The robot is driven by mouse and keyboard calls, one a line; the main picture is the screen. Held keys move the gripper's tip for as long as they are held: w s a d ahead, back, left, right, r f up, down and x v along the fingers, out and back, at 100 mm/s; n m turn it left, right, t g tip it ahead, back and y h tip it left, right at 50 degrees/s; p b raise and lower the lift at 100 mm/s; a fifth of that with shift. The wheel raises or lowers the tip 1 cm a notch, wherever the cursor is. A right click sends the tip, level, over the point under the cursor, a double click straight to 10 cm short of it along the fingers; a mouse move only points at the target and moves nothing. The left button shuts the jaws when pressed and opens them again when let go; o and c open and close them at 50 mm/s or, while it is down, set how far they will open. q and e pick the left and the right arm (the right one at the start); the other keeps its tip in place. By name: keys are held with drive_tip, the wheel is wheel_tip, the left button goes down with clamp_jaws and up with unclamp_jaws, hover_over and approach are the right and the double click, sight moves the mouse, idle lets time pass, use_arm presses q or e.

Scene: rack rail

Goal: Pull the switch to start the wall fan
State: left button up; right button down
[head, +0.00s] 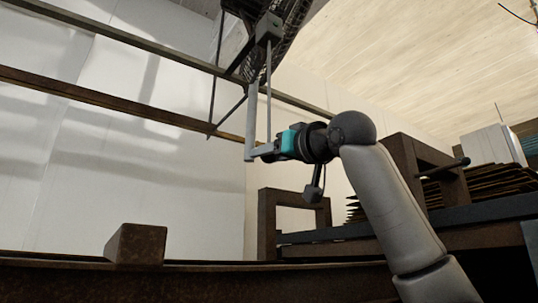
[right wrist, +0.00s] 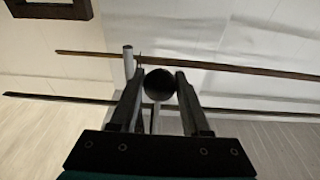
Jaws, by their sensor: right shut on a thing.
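The wall fan (head: 292,32) is at the top centre of the head view, dark and caged, partly cut off by the edge. A grey switch box (head: 268,28) sits in front of it, and a thin pull cord (head: 268,95) hangs straight down from it. My right gripper (head: 258,153) is at the cord's lower end. In the right wrist view, a dark round knob (right wrist: 159,84) sits between the two fingertips of my right gripper (right wrist: 160,88), which is shut on it. In the head view the knob is hidden at the gripper. My left gripper is out of view.
A pale upright bar (head: 252,115) stands close beside the cord. Two long rails (head: 120,105) cross the white wall behind. A rusty beam (head: 60,277) with a block (head: 137,244) runs along the bottom. Stacked brown sheets (head: 490,183) lie at right.

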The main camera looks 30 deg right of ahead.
drive_tip(key=shift+f, duration=0.1)
drive_tip(key=shift+f+b, duration=0.95)
drive_tip(key=shift+f, duration=0.1)
drive_tip(key=shift+r+p, duration=1)
drive_tip(key=shift+r, duration=0.2)
drive_tip(key=shift+c, duration=1.2)
unclamp_jaws()
